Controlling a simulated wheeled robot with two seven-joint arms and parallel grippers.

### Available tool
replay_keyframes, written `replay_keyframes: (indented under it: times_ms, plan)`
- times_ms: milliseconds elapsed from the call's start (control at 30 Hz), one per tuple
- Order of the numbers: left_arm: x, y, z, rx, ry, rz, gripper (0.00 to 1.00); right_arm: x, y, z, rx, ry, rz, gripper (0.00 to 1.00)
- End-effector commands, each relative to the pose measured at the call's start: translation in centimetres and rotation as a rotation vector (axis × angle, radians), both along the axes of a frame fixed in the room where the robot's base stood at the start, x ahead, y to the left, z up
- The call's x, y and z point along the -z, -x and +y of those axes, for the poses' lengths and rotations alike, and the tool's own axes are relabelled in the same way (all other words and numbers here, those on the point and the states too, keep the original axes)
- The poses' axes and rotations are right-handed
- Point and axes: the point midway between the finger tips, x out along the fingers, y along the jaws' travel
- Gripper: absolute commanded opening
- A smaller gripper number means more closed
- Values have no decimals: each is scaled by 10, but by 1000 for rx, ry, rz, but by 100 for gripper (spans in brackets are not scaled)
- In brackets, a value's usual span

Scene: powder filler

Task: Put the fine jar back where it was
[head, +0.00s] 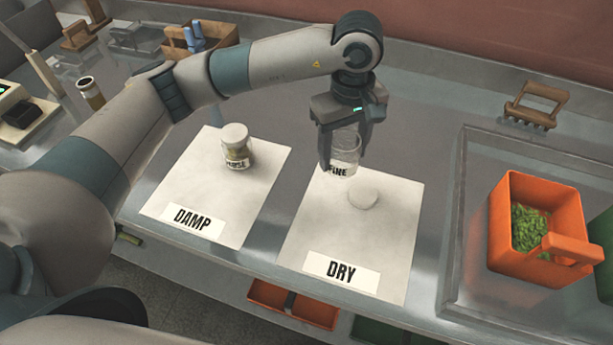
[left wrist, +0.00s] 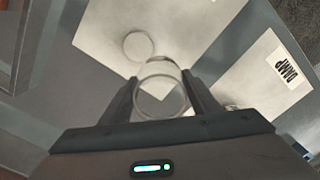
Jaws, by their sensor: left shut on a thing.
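The fine jar (head: 345,151) is a clear glass jar with a "FINE" label, and its top is open. My left gripper (head: 343,158) is shut on it at the back of the DRY mat (head: 383,230). In the left wrist view the jar (left wrist: 160,92) stands between the two fingers of my left gripper (left wrist: 160,98). I cannot tell whether its base touches the mat. My right gripper is not in view.
A second jar (head: 236,146), with a white lid on, stands on the DAMP mat (head: 260,187) to the left. An orange crate (head: 505,225) with green contents stands in a clear-walled tray area at right. A wooden rack (head: 536,103) stands behind it.

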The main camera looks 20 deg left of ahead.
Motion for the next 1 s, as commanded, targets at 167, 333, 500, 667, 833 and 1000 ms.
replay_keyframes:
  times_ms: [167, 333, 500, 667, 833, 1000]
  plan:
    - [16, 17, 33, -1, -2, 4, 31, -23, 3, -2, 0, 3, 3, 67]
    - [33, 29, 56, -1, -1, 2, 31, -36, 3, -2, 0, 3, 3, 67]
    - [43, 34, 66, 0, 1, -1, 31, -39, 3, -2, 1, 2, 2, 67]
    - [44, 34, 66, 1, 1, -2, 31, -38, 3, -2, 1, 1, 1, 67]
    - [44, 34, 66, 1, 1, -1, 31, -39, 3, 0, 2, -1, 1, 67]
    - [53, 35, 66, 0, 1, 2, 31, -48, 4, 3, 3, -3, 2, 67]
